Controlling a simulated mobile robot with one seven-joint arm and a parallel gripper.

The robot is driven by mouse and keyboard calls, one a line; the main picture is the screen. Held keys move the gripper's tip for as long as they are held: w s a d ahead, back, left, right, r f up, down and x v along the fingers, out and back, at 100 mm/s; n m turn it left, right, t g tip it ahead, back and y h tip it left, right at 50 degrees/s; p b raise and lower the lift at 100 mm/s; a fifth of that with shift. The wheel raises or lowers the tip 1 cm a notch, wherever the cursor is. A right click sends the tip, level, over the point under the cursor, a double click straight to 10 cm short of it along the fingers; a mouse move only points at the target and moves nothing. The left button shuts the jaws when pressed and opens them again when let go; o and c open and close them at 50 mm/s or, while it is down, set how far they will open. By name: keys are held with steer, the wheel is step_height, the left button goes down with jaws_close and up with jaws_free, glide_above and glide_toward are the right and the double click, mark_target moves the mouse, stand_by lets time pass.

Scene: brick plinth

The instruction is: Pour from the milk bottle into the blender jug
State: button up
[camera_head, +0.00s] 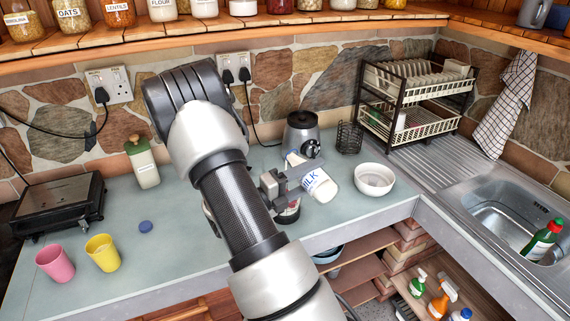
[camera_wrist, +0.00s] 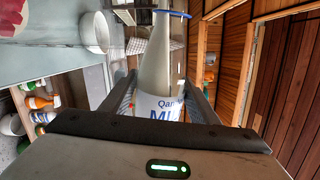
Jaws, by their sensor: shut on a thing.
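My gripper (camera_head: 274,186) is shut on the milk bottle (camera_head: 322,184), above the counter near its front edge. The bottle is tilted well over, its blue-rimmed neck towards the upper left in the head view. In the wrist view the milk bottle (camera_wrist: 157,65) lies between the fingers of my gripper (camera_wrist: 160,88), its blue rim at the top. A grey and black appliance base with a knob (camera_head: 302,132) stands behind it. A dark-based container (camera_head: 289,213) is partly hidden behind my gripper. I cannot tell whether it is the blender jug, or whether milk is flowing.
A white bowl (camera_head: 374,179) stands right of the bottle, a black wire basket (camera_head: 349,138) behind. A blue cap (camera_head: 146,227), pink cup (camera_head: 55,263), yellow cup (camera_head: 103,252) and green-lidded bottle (camera_head: 143,164) are at left. The left counter has free room. A dish rack (camera_head: 415,125) stands back right.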

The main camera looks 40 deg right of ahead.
steer(key=shift+r+n, duration=0.5)
stand_by(1.6)
steer(key=shift+f, duration=0.1)
